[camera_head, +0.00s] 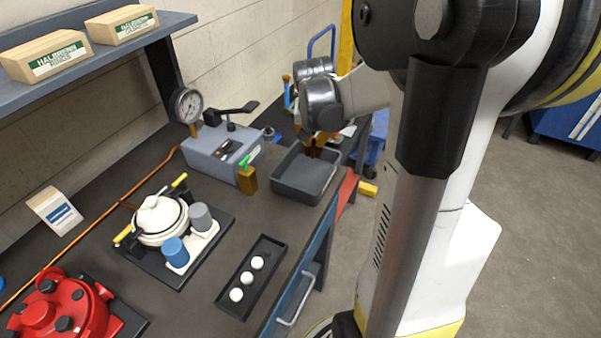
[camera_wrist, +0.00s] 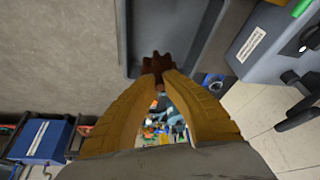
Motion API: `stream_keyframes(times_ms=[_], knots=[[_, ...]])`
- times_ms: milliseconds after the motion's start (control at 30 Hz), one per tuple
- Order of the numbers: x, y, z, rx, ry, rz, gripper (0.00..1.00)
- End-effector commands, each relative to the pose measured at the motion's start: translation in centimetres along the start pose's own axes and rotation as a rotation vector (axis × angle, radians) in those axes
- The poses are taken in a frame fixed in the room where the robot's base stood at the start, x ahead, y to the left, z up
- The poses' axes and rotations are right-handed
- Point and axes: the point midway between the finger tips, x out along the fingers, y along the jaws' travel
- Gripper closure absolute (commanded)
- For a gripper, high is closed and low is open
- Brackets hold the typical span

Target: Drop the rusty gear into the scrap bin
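The rusty gear (camera_wrist: 157,64) is dark brown and toothed, seen at my fingertips in the wrist view. In the head view it is a small brown shape (camera_head: 313,152), partly hidden by the fingers. My gripper (camera_wrist: 161,76) has orange-yellow fingers, closed in on the gear from both sides. The head view shows my gripper (camera_head: 318,138) at the far end of an open grey bin (camera_head: 321,197), with the gear low over it. The bin, which looks like the scrap bin, shows no other contents. The wrist view shows its side wall (camera_wrist: 123,38).
A grey gauge device (camera_head: 207,151) stands left of the bin, with a small brass block (camera_head: 247,180) near it. A shelf (camera_head: 102,42) overhangs the left.

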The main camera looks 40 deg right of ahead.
Motion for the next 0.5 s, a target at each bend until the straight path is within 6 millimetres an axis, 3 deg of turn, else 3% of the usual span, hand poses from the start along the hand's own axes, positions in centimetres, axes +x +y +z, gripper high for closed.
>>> stream_keyframes(times_ms=[300, 500], knots=[[3.8, 0.0, 1.6, -0.001, 0.000, -0.001, 1.00], [5.0, -0.1, 2.1, -0.002, 0.000, -0.001, 1.00]])
